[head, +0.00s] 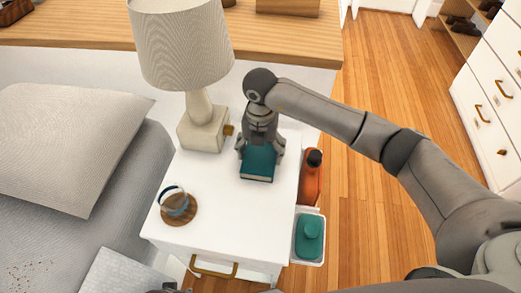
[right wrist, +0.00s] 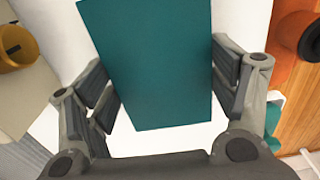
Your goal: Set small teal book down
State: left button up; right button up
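The small teal book (head: 257,164) is at the white nightstand's (head: 222,195) right half, cover up and roughly flat. I cannot tell whether its underside touches the top. My right gripper (head: 261,150) comes down over it from behind, with one finger along each side edge. In the right wrist view the teal book (right wrist: 155,65) fills the space between the fingers of the right gripper (right wrist: 165,75). Both finger pads appear to press on its edges. The book's far end is hidden under the gripper. My left gripper is not in view.
A lamp (head: 203,130) stands behind left of the book. A glass on a round wooden coaster (head: 182,212) is at the front left. An orange bottle (head: 311,178) and a bin with a teal item (head: 309,237) are beside the right edge. The nightstand's middle is clear.

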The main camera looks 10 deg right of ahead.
aim_at(260, 154)
jog(key=o, duration=0.4)
jog(key=shift+c, duration=0.2)
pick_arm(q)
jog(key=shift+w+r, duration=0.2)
pick_arm(e)
jog(key=shift+r, duration=0.15)
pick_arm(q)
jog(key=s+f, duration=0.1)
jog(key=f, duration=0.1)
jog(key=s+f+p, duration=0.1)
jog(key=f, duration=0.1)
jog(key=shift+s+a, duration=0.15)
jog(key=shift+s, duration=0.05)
pick_arm(e)
notch_tip(260, 154, up, 12)
